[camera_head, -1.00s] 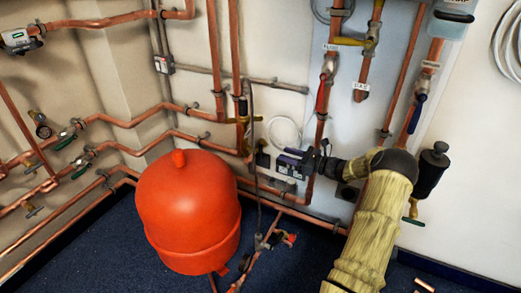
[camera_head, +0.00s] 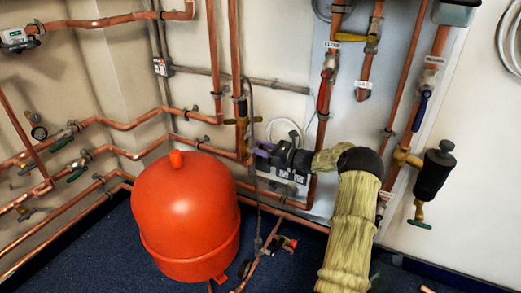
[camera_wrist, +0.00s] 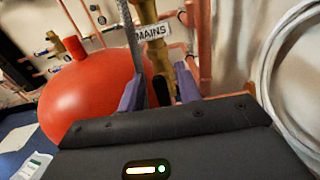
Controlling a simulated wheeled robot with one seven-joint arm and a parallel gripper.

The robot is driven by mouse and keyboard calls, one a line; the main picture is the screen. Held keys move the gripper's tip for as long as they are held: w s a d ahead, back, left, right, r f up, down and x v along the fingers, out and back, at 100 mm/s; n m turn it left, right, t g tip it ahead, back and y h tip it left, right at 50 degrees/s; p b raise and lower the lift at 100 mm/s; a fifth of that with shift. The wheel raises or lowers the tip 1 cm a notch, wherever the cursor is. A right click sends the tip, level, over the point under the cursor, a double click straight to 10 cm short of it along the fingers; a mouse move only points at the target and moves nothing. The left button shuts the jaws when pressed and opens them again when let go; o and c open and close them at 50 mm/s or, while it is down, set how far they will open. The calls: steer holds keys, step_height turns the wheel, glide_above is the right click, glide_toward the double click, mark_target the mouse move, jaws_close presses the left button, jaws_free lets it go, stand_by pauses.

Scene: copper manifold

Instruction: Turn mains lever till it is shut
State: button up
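A white label reading MAINS (camera_wrist: 150,32) is on the pipework in the wrist view. Below it is a brass valve body (camera_wrist: 160,58), ahead of and between my gripper's fingers. A dark piece (camera_wrist: 160,90), perhaps the mains lever, shows between the fingers; I cannot make out its angle or any contact. My gripper (camera_wrist: 160,72) has its two purple fingers apart. In the head view, my gripper (camera_head: 260,151) points left, close to a brass valve (camera_head: 243,121) on a vertical copper pipe. The lever is not clear there.
A red vessel (camera_head: 186,215) stands left of my arm and fills the left of the wrist view. A thin grey hose (camera_head: 256,195) hangs beside the valve. White double sockets (camera_head: 288,174) sit behind my gripper.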

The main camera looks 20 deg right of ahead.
jaws_close()
steer(key=shift+d+r+m+p, duration=0.15)
steer(key=shift+m+p, duration=0.25)
steer(key=shift+p, duration=0.55)
steer(key=m+p, duration=0.1)
steer(key=p, duration=0.2)
steer(key=shift+w+r, duration=0.1)
steer(key=shift+w, duration=0.05)
steer(key=f+m+p, duration=0.1)
steer(key=m+p, duration=0.1)
steer(key=m, duration=0.3)
steer(key=w+d+f+m+p, duration=0.1)
steer(key=m+p, duration=0.1)
steer(key=m, duration=0.4)
steer(key=f+m+p, duration=0.1)
steer(key=m+p, duration=0.1)
steer(key=m, duration=0.3)
steer(key=shift+w+d+f+p, duration=0.15)
steer(key=shift+d+p, duration=0.15)
steer(key=shift+d, duration=0.1)
steer(key=shift+m, duration=0.3)
